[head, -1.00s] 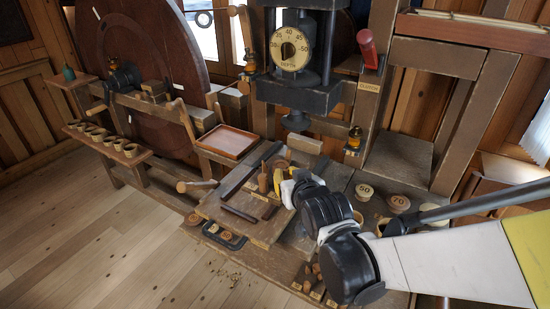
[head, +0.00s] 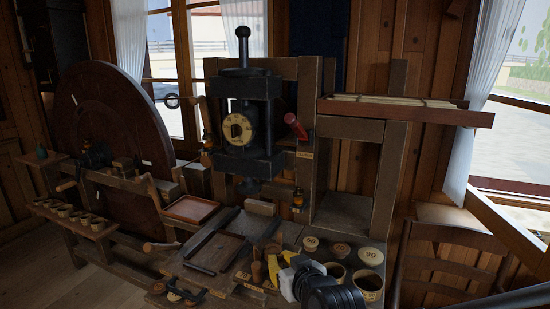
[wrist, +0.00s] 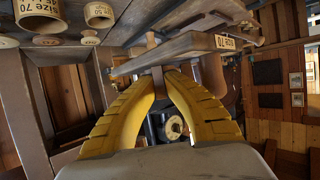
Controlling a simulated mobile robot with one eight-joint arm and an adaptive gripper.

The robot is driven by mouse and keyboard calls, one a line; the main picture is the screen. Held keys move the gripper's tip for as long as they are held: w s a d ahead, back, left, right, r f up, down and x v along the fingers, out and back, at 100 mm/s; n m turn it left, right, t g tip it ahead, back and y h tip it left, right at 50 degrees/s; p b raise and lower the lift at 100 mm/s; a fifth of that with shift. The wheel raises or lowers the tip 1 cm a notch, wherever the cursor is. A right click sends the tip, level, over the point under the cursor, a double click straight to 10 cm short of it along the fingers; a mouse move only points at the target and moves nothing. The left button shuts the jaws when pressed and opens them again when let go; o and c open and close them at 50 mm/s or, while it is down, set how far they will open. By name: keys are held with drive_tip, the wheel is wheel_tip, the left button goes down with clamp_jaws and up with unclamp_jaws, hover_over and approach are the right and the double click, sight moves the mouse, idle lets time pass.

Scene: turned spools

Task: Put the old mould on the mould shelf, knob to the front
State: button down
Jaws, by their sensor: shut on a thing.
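My gripper (wrist: 158,73) has yellow fingers, closed on a narrow brown piece, seemingly the knob of the old mould. A flat grey-brown board (wrist: 185,48) with a "size 70" label lies beyond the fingertips in the wrist view, which is turned upside down; I take it as the mould. In the head view my gripper (head: 268,272) is low over the bench, beside a framed wooden board (head: 215,250). The mould in the grip is hard to make out there. An open shelf bay (head: 343,212) stands behind to the right; I cannot read it as the mould shelf.
The press (head: 240,130) with a dial stands behind the bench. Lids and cups, among them a "90" lid (head: 371,257), crowd the bench's right side. A top shelf (head: 400,111) holds slats. A chair (head: 450,255) stands at right. Open floor lies at lower left.

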drive_tip(key=shift+w+d+f+m+h, duration=0.4)
drive_tip(key=shift+w+d+f+h, duration=0.2)
drive_tip(key=shift+w+d+f, duration=0.3)
drive_tip(key=d+m+h, duration=0.6)
drive_tip(key=d+h, duration=0.1)
drive_tip(key=d, duration=0.8)
drive_tip(key=shift+s+d+r+m+h, duration=0.15)
drive_tip(key=shift+s+d+m+h, duration=0.2)
drive_tip(key=shift+s+m, duration=0.1)
